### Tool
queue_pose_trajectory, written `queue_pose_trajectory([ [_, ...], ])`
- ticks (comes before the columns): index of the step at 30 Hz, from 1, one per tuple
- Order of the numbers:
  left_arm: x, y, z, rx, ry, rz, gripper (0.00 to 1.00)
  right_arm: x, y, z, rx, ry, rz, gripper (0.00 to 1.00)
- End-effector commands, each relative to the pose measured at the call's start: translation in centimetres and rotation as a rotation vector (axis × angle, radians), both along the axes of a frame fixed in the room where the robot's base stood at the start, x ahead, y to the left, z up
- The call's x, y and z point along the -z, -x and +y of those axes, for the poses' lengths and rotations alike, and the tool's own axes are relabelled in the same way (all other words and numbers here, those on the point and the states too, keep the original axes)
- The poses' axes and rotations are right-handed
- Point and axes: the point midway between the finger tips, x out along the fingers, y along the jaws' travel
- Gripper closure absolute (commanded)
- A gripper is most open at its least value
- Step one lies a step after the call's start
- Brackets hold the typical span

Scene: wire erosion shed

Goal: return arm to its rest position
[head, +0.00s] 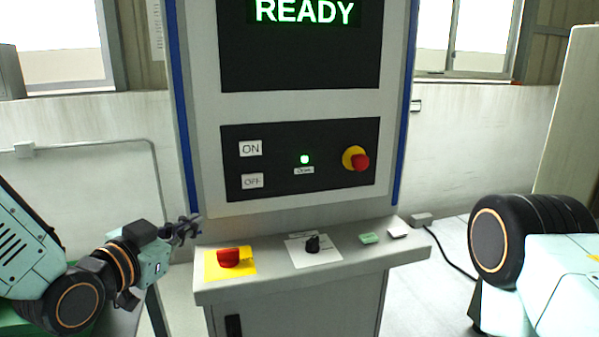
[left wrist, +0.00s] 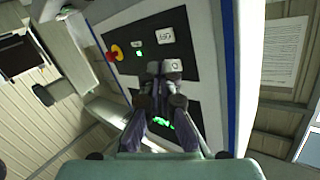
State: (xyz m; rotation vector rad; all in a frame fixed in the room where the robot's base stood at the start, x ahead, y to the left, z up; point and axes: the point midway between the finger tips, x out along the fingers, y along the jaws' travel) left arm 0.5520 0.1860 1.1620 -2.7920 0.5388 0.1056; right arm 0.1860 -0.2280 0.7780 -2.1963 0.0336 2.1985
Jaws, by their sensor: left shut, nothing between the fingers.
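My left arm comes in from the left in the head view. Its gripper (head: 188,229) is shut and empty, beside the left edge of the machine's cabinet and just above and left of the yellow plate. In the left wrist view the same gripper (left wrist: 167,75) points at the cabinet panel, with its dark fingers together in front of the screen and buttons. My right arm shows at the right edge of the head view only as its rounded joint and pale link. Its gripper is out of view.
The control cabinet (head: 210,150) has a READY screen (head: 300,50), ON button (head: 250,148), OFF button (head: 252,181) and red emergency knob (head: 358,160). Its ledge (head: 300,278) carries a red switch (head: 229,258) on yellow and a black rotary knob (head: 313,244). A cable (head: 450,255) runs at right.

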Motion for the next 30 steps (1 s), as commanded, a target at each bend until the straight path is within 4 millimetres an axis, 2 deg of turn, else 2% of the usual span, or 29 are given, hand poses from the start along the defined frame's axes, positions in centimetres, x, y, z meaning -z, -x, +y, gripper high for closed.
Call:
queue_pose_trajectory([
  [5,6.8,1.4,0.8,-0.079,0.061,0.210,1.00,0.9,0.0,0.0,0.000,0.000,0.000,0.60],
  [8,11.6,3.0,1.4,-0.139,0.098,0.357,1.00,1.5,0.0,0.0,0.000,0.000,0.000,0.60],
  [9,13.7,3.9,1.6,-0.164,0.110,0.416,1.00,1.8,0.0,0.0,0.000,0.000,0.000,0.60],
  [14,21.2,7.8,2.4,-0.265,0.144,0.636,1.00,2.8,0.0,0.0,0.000,0.000,0.000,0.60],
  [18,27.3,12.0,3.0,-0.353,0.155,0.817,1.00,3.8,0.0,0.0,0.000,0.000,0.000,0.60],
  [23,33.6,17.6,3.5,-0.448,0.144,1.010,1.00,4.9,0.0,0.0,0.000,0.000,0.000,0.60],
  [30,41.5,27.4,4.2,-0.552,0.069,1.270,1.00,6.9,0.0,0.0,0.000,0.000,0.000,0.60],
])
